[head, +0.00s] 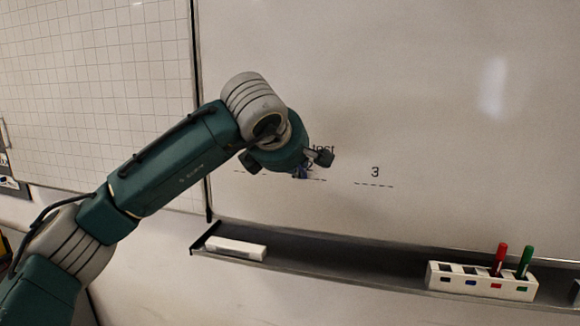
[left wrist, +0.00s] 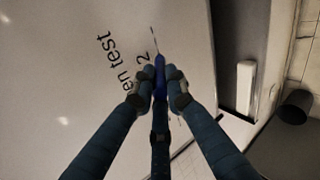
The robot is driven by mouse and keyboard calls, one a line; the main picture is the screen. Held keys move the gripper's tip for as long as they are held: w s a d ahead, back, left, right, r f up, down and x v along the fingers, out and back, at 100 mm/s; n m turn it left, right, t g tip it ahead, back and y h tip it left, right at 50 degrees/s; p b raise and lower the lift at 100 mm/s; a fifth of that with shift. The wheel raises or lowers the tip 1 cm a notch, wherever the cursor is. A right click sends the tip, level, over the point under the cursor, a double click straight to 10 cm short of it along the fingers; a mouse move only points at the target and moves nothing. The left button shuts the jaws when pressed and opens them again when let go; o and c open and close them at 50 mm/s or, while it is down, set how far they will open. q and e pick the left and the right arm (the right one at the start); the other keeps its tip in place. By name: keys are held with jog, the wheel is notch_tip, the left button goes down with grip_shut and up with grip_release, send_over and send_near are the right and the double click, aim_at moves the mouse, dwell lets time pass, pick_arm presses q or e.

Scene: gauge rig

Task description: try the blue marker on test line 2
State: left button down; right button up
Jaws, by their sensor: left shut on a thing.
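My left gripper (head: 298,167) is in front of the whiteboard, over the printed "test" lettering. It is shut on the blue marker (left wrist: 160,78), which shows between the fingers in the left wrist view. In the head view only a small blue part of it shows below the gripper. Test line 2 (left wrist: 154,37) is a dashed line beside the digit 2, just beyond the marker's far end. In the head view the gripper partly hides this line. I cannot tell whether the tip touches the board. My right gripper is not in view.
Below the board runs a dark tray (head: 330,258) with a white eraser (head: 236,248). A white holder (head: 457,284) on it carries a red marker (head: 499,260) and a green marker (head: 524,262). Dashed line 3 (head: 374,184) lies to the right on clear board.

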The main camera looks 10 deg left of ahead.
pick_arm(q)
jog(key=shift+d, duration=3.25)
jog(key=shift+a+b, duration=1.1)
jog(key=shift+a, duration=1.75)
jog(key=a, duration=0.5)
jog(key=shift+w+a+b, duration=0.1)
jog(key=shift+a+b, duration=0.15)
jog(key=shift+b, duration=0.05)
jog(key=s+b, duration=0.3)
jog(key=s, duration=0.3)
jog(key=shift+b, duration=0.3)
